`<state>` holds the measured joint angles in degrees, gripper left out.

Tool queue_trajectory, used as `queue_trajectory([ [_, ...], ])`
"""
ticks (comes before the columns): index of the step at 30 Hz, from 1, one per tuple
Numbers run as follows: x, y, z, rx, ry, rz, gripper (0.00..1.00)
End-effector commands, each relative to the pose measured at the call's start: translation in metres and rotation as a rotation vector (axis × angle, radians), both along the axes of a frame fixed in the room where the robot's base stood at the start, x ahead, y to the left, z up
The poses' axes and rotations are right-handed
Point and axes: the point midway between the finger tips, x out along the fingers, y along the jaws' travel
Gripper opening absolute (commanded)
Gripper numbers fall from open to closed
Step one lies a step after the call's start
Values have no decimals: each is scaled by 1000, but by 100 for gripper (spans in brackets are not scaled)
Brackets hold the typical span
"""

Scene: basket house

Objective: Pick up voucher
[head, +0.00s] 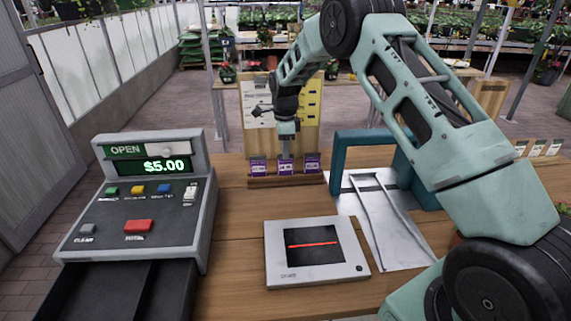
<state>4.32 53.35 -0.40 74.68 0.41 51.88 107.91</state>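Three small purple-and-white cards, which look like the vouchers, stand in a row in a wooden holder (286,181) at the back of the counter. They are the left card (258,167), the middle card (285,169) and the right card (312,164). My gripper (286,157) points down at the middle card, and its fingertips overlap the card's top edge in the picture. The fingers are too small to tell whether they are open, shut or touching the card.
A cash register (142,195) reading $5.00 stands on the left. A scanner pad (314,252) with a red line lies at the front middle. A teal frame (340,160) over a metal plate (384,222) stands on the right. A wooden board (306,137) with papers rises behind the cards.

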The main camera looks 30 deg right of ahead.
Motion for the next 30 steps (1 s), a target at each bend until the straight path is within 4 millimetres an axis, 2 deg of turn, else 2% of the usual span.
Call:
queue_trajectory([
  [9,-5,0,-40,1,4,-1,31],
  [17,-4,0,-45,0,1,-1,31],
  [18,-4,0,-45,0,1,0,25],
  [21,-4,0,-45,0,1,0,0],
  [30,-4,0,-45,0,1,0,0],
])
